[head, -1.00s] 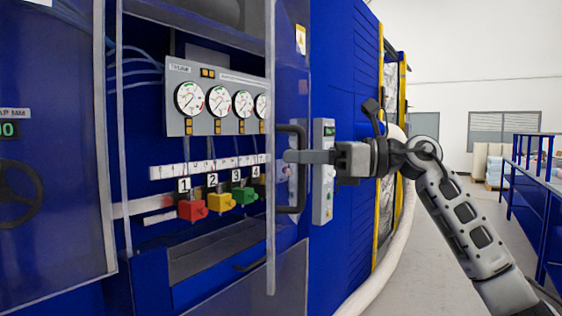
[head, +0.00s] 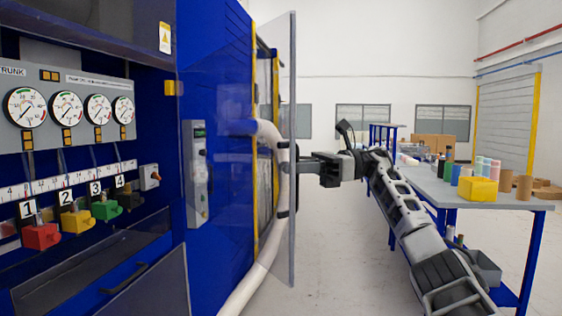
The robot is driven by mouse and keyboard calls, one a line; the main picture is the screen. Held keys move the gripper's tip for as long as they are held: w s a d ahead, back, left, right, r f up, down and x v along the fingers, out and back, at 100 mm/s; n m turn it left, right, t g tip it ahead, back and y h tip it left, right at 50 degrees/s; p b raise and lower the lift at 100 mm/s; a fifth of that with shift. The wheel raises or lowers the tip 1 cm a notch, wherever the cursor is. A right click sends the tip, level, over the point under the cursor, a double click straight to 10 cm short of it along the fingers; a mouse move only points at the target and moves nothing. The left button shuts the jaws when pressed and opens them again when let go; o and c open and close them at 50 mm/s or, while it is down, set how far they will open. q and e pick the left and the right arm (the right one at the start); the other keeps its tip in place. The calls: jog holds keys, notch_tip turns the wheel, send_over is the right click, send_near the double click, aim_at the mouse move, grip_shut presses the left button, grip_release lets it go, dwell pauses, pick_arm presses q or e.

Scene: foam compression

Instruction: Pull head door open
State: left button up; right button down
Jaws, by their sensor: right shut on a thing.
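The head door is a clear panel (head: 279,70) that stands swung out from the blue machine, seen steeply from the side. Its dark handle (head: 284,212) is near the panel's outer edge. My right gripper (head: 294,165) is shut on the handle, reaching it from the right. The fingertips are partly hidden at the handle and panel edge. My left gripper is out of view.
A grey control box (head: 195,172) is on the machine front, left of the door. A blue-legged workbench (head: 520,204) with cups and boxes stands at the right. Grey floor (head: 335,270) is clear between.

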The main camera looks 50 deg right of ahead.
jog(key=shift+s+d, duration=0.1)
jog(key=shift+d, duration=0.45)
jog(key=c, duration=1.5)
grip_release()
jog(key=shift+c, duration=0.2)
jog(key=p+v, duration=0.2)
jog(key=v, duration=0.5)
jog(key=shift+s+d, duration=0.2)
